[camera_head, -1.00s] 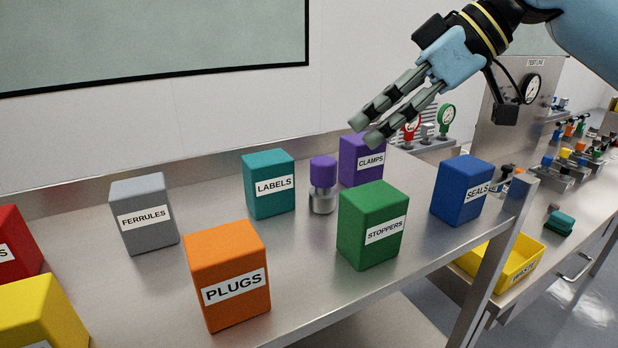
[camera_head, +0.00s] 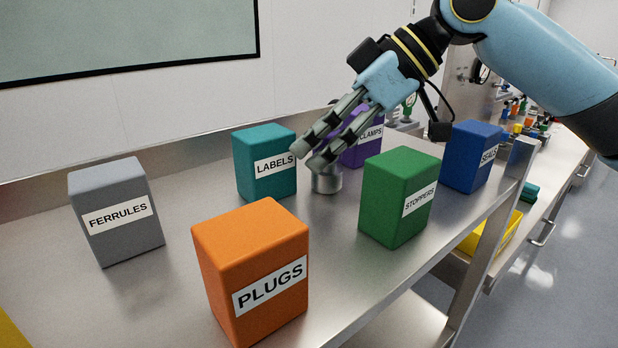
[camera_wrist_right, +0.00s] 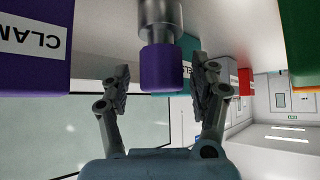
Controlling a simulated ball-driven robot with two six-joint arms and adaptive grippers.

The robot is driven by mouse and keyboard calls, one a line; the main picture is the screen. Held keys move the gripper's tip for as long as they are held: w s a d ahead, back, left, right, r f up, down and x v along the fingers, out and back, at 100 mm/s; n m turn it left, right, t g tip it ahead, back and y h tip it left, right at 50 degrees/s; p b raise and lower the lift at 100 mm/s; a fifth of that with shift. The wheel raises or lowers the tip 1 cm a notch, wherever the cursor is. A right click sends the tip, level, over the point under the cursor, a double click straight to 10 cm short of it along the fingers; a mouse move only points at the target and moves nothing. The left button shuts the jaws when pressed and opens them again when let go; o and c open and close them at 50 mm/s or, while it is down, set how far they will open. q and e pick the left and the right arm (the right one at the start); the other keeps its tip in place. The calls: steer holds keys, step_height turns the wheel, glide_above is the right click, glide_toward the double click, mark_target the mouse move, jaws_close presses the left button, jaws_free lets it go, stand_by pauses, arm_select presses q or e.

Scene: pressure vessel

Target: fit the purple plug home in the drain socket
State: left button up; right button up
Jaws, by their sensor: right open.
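The purple plug (camera_wrist_right: 162,68) shows in the right wrist view as a purple cylinder joined to a silver metal part (camera_wrist_right: 160,14). That metal part (camera_head: 327,182) stands on the steel bench in the head view, between the teal and green boxes, with the purple part mostly hidden behind my fingers. My right gripper (camera_head: 309,155) is open over it. In the right wrist view the gripper (camera_wrist_right: 160,78) has one finger on each side of the purple part, with gaps showing. I cannot make out the drain socket. My left gripper is out of view.
Around the plug stand the teal LABELS box (camera_head: 265,163), purple CLAMPS box (camera_head: 363,140), green STOPPERS box (camera_head: 398,197) and blue SEALS box (camera_head: 472,157). The orange PLUGS box (camera_head: 250,272) is in front, the grey FERRULES box (camera_head: 115,212) at left. Bare bench lies between them.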

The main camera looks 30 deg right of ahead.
steer(key=shift+s+d+r, duration=0.15)
steer(key=shift+s, duration=0.1)
steer(key=shift+s+d, duration=0.25)
steer(key=c, duration=0.6)
steer(key=shift+w+a, duration=0.1)
steer(key=shift+w, duration=0.05)
steer(key=shift+c, duration=3.2)
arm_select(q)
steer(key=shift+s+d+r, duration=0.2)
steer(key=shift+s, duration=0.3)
arm_select(e)
jaws_close()
